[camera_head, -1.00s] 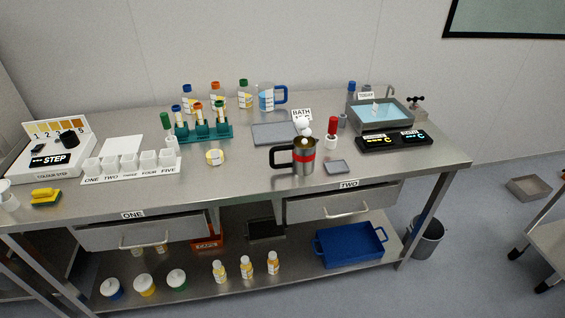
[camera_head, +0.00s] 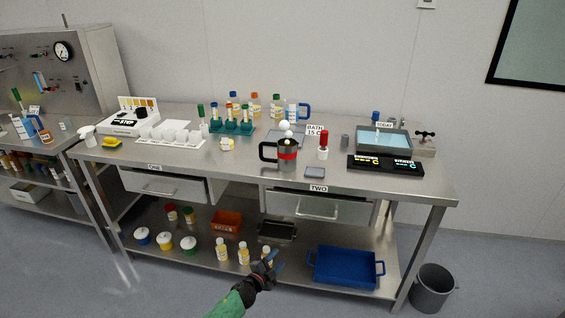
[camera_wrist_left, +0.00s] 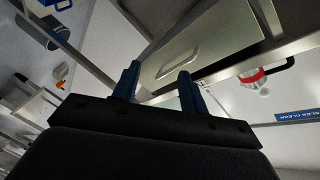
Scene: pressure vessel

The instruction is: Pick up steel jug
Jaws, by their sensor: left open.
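The steel jug (camera_head: 287,157) stands upright near the front edge of the bench, above the drawer marked TWO. It has a red band, a black handle on its left side, and white round things at its top. It also shows in the left wrist view (camera_wrist_left: 252,76), at the right. My left gripper (camera_head: 272,262) is open and empty, in front of the bench and well below the jug, apart from it. In the left wrist view its two blue fingers (camera_wrist_left: 157,84) stand apart, with a drawer front beyond. My right gripper is not in view.
A teal tube rack (camera_head: 232,127) stands behind left. Drawer TWO (camera_head: 318,206) is below. A blue tray (camera_head: 345,268) lies on the lower shelf. A bin (camera_head: 432,291) stands at right.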

